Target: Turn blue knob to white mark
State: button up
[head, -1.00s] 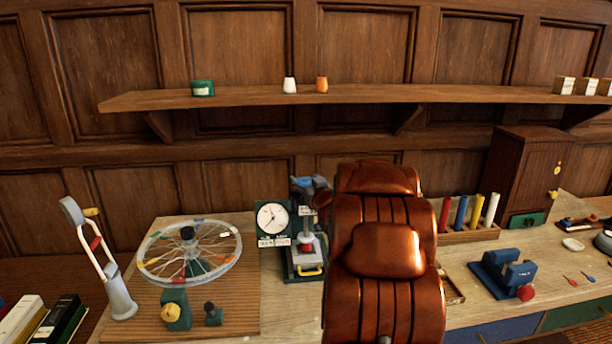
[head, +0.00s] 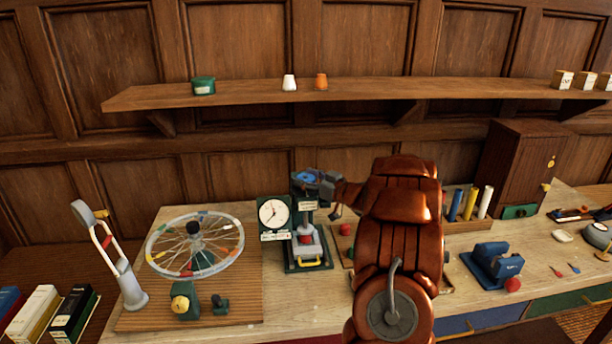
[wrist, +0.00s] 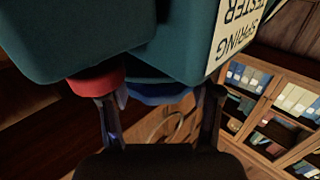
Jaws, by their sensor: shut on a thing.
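The spring tester (head: 307,262) stands at the back of the bench, a dark green frame with a white column, a red part and a yellow handle. A blue part (head: 312,177) shows at its top, beside my gripper, whose fingers I cannot make out in the head view. In the wrist view, the blue knob (wrist: 165,94) lies between the two dark fingers of my gripper (wrist: 160,96), which is shut on it. Teal blocks of the tester (wrist: 185,40) cover part of the knob. A red part (wrist: 97,80) is close to the left finger. I cannot see a white mark.
A round dial (head: 273,214) stands just left of the tester. A spoked wheel (head: 195,245) is further left, and a blue vise (head: 495,265) is to the right. A long shelf (head: 350,93) runs above. My copper arm hides part of the bench.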

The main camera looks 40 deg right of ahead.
jog(key=shift+y, duration=0.3)
jog(key=o, duration=1.1)
jog(key=shift+o, duration=0.2)
jog(key=shift+s, duration=0.15)
jog(key=s+d, duration=0.2)
jog(key=s, duration=0.9)
jog(key=shift+s, duration=0.35)
jog(key=shift+a, duration=0.1)
